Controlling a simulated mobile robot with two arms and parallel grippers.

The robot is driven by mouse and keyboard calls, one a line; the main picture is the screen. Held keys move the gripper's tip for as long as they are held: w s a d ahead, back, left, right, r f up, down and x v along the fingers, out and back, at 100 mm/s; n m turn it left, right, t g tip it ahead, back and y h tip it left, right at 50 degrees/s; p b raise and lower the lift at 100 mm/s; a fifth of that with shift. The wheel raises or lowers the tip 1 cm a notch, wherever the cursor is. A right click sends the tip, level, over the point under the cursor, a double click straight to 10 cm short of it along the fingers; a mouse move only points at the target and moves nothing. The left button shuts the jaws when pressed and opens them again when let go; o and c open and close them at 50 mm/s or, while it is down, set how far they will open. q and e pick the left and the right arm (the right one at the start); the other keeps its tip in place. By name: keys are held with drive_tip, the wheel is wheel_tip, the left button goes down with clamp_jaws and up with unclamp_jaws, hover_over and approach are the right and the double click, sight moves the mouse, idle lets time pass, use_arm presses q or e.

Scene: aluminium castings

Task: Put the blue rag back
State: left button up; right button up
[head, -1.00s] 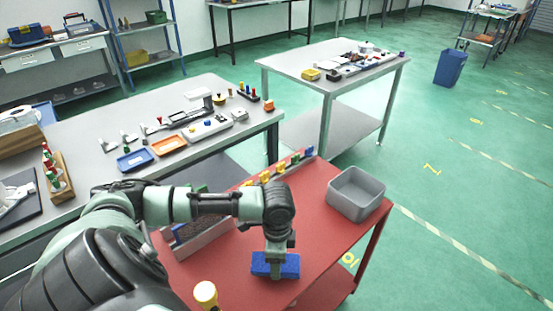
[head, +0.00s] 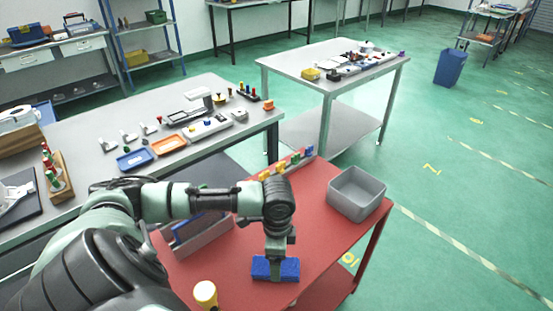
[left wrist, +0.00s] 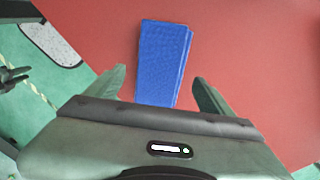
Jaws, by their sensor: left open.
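The blue rag (head: 276,269) lies as a folded rectangle on the red table top (head: 312,228), near its front edge in the head view. My left gripper (head: 275,256) points down right over the rag. In the left wrist view the rag (left wrist: 163,62) lies between and beyond the two fingertips of the open gripper (left wrist: 158,84). The near end of the rag is hidden behind the gripper body. I cannot tell from these views whether the fingers touch it. My right gripper is not in view.
A grey open bin (head: 357,194) stands at the table's right corner. A grey divided tray (head: 205,238) is on the left, partly behind my arm. Coloured pieces line the back edge. The table between rag and bin is clear.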

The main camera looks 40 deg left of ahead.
use_arm(q)
wheel_tip(320, 180, up, 9)
drive_tip(key=shift+d+f, duration=0.1)
drive_tip(key=shift+f, duration=0.05)
idle(0.7)
